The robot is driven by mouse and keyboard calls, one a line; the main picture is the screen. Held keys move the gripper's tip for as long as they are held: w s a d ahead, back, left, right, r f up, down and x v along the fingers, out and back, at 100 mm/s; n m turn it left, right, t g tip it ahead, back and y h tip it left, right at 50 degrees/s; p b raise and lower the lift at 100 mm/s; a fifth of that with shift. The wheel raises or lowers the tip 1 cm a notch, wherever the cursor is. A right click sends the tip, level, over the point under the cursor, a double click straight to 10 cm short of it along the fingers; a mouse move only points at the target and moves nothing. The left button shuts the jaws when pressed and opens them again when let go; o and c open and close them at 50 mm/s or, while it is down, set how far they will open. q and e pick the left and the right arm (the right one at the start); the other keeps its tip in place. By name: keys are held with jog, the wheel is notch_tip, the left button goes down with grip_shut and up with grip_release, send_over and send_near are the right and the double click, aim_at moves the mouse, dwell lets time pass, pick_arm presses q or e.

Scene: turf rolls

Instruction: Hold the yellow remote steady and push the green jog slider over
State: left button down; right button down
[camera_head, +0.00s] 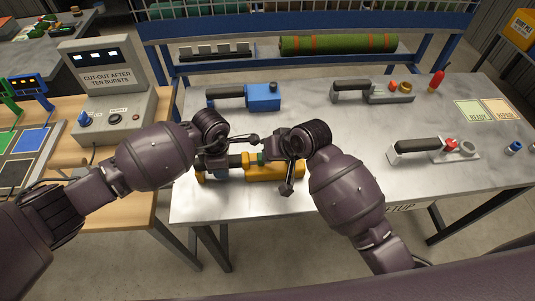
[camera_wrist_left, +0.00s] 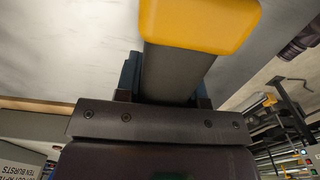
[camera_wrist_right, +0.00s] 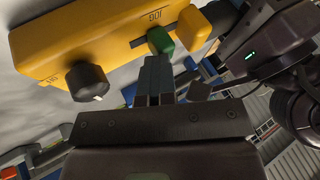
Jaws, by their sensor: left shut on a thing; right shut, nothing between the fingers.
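The yellow remote (camera_head: 277,172) lies at the near-left part of the metal bench in the head view, partly hidden by my arms. My left gripper (camera_wrist_left: 168,80) is shut on its dark grip (camera_wrist_left: 178,70), close to a yellow end piece (camera_wrist_left: 200,22). In the right wrist view the yellow body (camera_wrist_right: 60,42) bears a JOG label, a dark slot and a black knob (camera_wrist_right: 87,82). The green jog slider (camera_wrist_right: 160,41) sits in the slot, towards the picture's right. My right gripper (camera_wrist_right: 155,72) is shut and empty, its tips right at the slider; I cannot tell whether they touch.
A blue remote (camera_head: 263,97) lies behind on the bench. A grey control box (camera_head: 108,95) stands on the wooden table at left. The bench's middle is clear.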

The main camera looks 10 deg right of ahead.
pick_arm(q)
jog(key=shift+s+f, duration=0.1)
jog(key=shift+f, duration=0.05)
pick_arm(e)
jog(key=v, duration=0.8)
jog(key=shift+d, duration=0.2)
jog(key=shift+s+r, duration=0.1)
pick_arm(q)
jog(key=c, duration=0.6)
grip_release()
jog(key=shift+c, duration=0.2)
